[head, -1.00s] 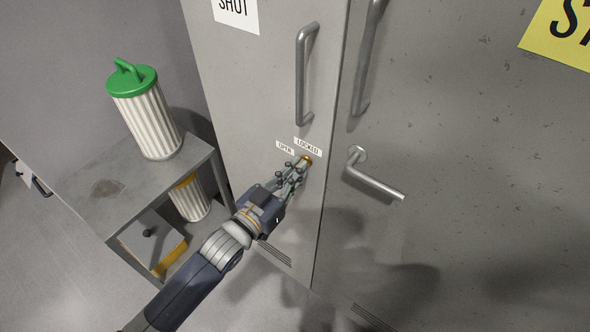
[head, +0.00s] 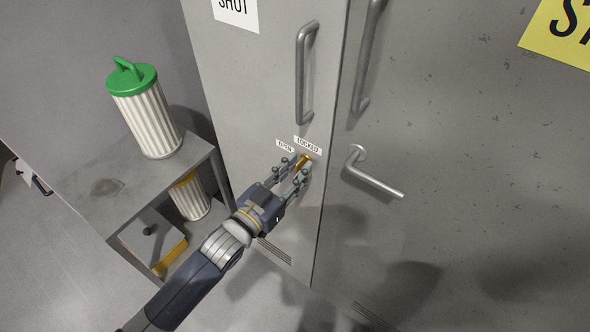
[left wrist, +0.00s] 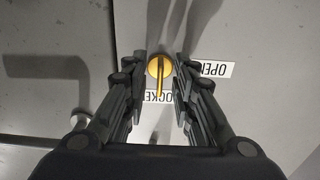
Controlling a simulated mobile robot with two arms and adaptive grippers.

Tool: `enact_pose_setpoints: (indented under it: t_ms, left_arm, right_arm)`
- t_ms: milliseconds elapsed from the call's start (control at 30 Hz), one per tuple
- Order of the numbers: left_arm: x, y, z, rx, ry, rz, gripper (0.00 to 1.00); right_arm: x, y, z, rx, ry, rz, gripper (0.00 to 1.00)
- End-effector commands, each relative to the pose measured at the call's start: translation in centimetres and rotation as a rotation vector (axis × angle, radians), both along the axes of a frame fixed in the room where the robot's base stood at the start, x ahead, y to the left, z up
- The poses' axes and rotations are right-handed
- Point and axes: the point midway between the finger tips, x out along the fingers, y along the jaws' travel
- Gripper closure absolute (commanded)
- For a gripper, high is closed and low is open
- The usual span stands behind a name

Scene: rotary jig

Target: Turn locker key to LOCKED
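The gold locker key (head: 304,160) sits in the grey locker door, just below the small OPEN label (head: 285,146) and LOCKED label (head: 307,146). In the left wrist view the key (left wrist: 159,68) has a round head with a bar lying over the LOCKED label (left wrist: 158,97). The OPEN label (left wrist: 215,69) is to its right there. My left gripper (head: 295,165) is at the key; in its wrist view the fingers (left wrist: 160,58) stand apart on either side, with gaps to the key. My right gripper is not in view.
A long vertical handle (head: 302,75) is above the key. A lever handle (head: 375,180) sticks out from the door on the right. At left, a grey cart (head: 95,195) carries a white ribbed canister with a green lid (head: 133,80).

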Motion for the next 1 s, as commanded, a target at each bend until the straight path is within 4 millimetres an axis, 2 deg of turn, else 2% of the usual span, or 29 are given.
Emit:
enact_pose_setpoints:
  t_ms: [167, 267, 500, 700, 1000]
  left_arm:
    - [-0.4, 0.3, -0.1, 0.0, 0.001, 0.0, 0.75]
    - [-1.4, 1.1, -0.1, 0.001, 0.003, 0.001, 0.75]
    - [-5.4, 3.9, -0.2, 0.003, 0.004, -0.001, 0.75]
    - [-8.1, 5.9, -0.1, 0.002, 0.002, 0.0, 0.75]
    - [-9.7, 7.0, 0.0, 0.0, 0.0, 0.0, 0.75]
  right_arm:
    - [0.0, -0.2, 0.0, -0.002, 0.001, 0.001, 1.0]
    - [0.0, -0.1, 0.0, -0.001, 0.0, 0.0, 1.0]
    - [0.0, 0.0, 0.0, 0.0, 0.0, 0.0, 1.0]
    - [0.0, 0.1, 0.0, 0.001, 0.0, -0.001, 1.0]
    - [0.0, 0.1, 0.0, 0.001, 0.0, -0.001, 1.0]
